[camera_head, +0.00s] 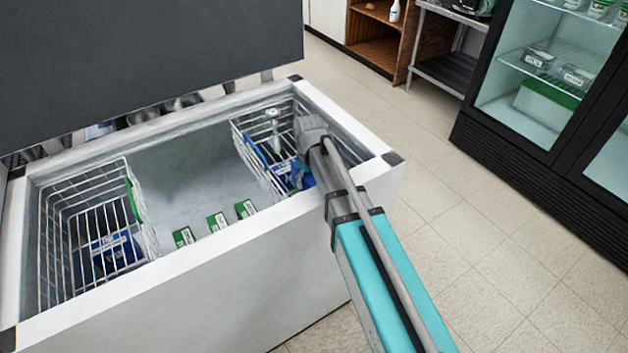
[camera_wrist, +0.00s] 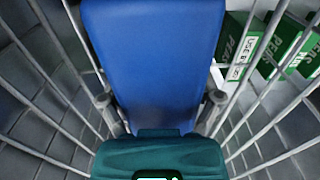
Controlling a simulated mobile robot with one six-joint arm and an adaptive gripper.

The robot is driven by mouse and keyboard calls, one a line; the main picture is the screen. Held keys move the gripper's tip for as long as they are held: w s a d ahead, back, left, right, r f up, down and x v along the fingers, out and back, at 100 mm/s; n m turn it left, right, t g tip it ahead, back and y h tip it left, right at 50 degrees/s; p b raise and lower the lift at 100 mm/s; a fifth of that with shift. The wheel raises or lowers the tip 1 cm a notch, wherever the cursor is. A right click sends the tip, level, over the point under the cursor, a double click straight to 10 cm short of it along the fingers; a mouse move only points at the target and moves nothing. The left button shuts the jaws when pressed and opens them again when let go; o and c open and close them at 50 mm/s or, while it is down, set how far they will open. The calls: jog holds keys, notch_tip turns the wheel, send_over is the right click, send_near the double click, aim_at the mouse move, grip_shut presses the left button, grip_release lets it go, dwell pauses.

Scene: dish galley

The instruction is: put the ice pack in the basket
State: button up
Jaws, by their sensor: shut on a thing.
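My gripper (camera_wrist: 160,100) is shut on a blue ice pack (camera_wrist: 152,50), with one fingertip at each side of it in the wrist view. In the head view my arm reaches down into the right wire basket (camera_head: 240,143) in the open chest freezer, where blue shows through the wires. The wrist view has basket wires (camera_wrist: 252,110) on both sides of the pack. Whether the pack touches the basket floor cannot be told. Another blue pack with a white label (camera_head: 117,250) lies in the left wire basket (camera_head: 72,205).
Several green boxes (camera_head: 217,222) stand on the freezer floor between the baskets; peas boxes (camera_wrist: 288,45) show beyond the wires. The white freezer rim (camera_head: 205,235) runs along the front, with the raised dark lid (camera_head: 150,60) behind. A glass-door fridge (camera_head: 540,75) stands at right.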

jog(key=shift+f, duration=0.2)
jog(key=o, duration=1.1)
jog(key=shift+r, duration=0.15)
notch_tip(320, 180, up, 12)
jog(key=p, duration=1.2)
